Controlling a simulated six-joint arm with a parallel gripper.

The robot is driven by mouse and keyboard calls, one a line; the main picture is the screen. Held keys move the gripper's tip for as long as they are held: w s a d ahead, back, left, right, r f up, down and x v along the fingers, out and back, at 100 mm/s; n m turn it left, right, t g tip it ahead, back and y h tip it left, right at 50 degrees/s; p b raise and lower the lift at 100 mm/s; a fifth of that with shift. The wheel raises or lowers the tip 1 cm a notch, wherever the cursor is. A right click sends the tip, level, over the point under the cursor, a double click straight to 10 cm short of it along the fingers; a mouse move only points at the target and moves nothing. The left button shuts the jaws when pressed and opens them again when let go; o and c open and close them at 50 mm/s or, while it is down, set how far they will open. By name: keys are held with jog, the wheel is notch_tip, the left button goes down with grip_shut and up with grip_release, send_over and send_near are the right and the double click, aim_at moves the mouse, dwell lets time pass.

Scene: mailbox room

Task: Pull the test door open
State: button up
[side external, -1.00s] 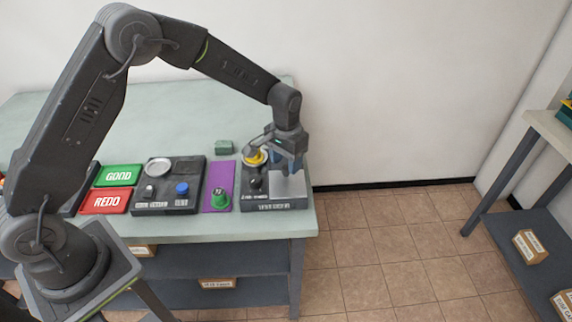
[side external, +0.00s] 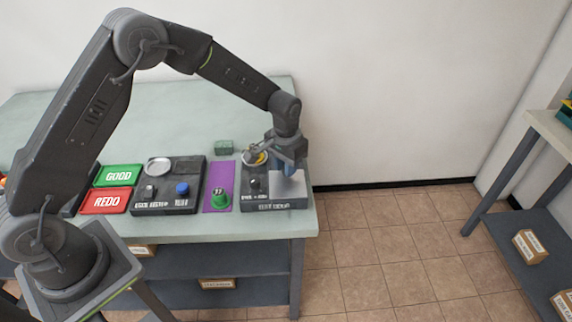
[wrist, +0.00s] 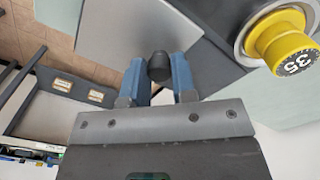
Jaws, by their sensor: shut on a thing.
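The test station (side external: 262,206) is a dark grey box at the right end of the table. A light grey door plate (side external: 289,188) shows on it below my gripper; in the wrist view the door (wrist: 110,30) spreads beyond the fingers. My gripper (side external: 284,168) points down over it. In the wrist view the blue fingers of my gripper (wrist: 158,75) are shut on a round black knob (wrist: 158,65). The door looks flat in its box; whether it is lifted at all I cannot tell. The fingers hide the knob in the side view.
A yellow piece marked 35 (wrist: 287,45) sits in a round holder beside the door. Left of the station are a purple mat (side external: 218,178) with a green piece (side external: 221,199), another dark station (side external: 170,205), and GOOD (side external: 118,175) and REDO (side external: 107,201) plates. The wall is behind.

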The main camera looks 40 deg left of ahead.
grip_shut()
jog(key=w+a, duration=0.5)
jog(key=shift+w+a+r, duration=0.1)
jog(key=shift+w+a, duration=0.2)
jog(key=shift+w, duration=0.1)
jog(key=o, duration=0.9)
grip_release()
jog(key=shift+r, duration=6.85)
